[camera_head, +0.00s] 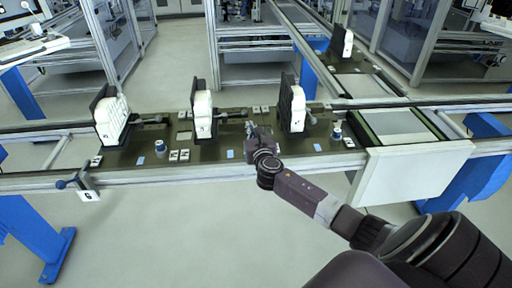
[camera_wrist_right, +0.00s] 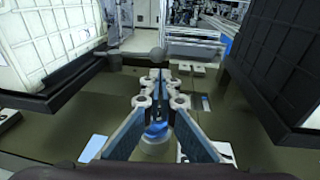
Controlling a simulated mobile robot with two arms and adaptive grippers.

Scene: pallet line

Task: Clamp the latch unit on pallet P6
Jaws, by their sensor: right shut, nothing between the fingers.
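Three latch units, white blocks with black backing plates, stand upright on the dark pallet deck: left (camera_head: 112,118), middle (camera_head: 203,115) and right (camera_head: 292,106). My right gripper (camera_head: 252,130) is over the deck between the middle and right units. In the wrist view its fingers (camera_wrist_right: 160,78) are closed with nothing between them. A grey rounded knob (camera_wrist_right: 157,54) shows just beyond the fingertips; I cannot tell whether they touch it. Dark clamp levers (camera_head: 150,119) sit beside the units. A plate marked 6 or G (camera_head: 89,195) hangs at the front rail. My left gripper is out of view.
Blue-topped cylinders (camera_head: 160,147) stand on the deck; one (camera_wrist_right: 155,140) is below my fingers. Units (camera_wrist_right: 45,45) and a black plate (camera_wrist_right: 280,60) flank the gripper closely. A white box (camera_head: 412,172) is at the front right. Another unit (camera_head: 346,43) stands farther back.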

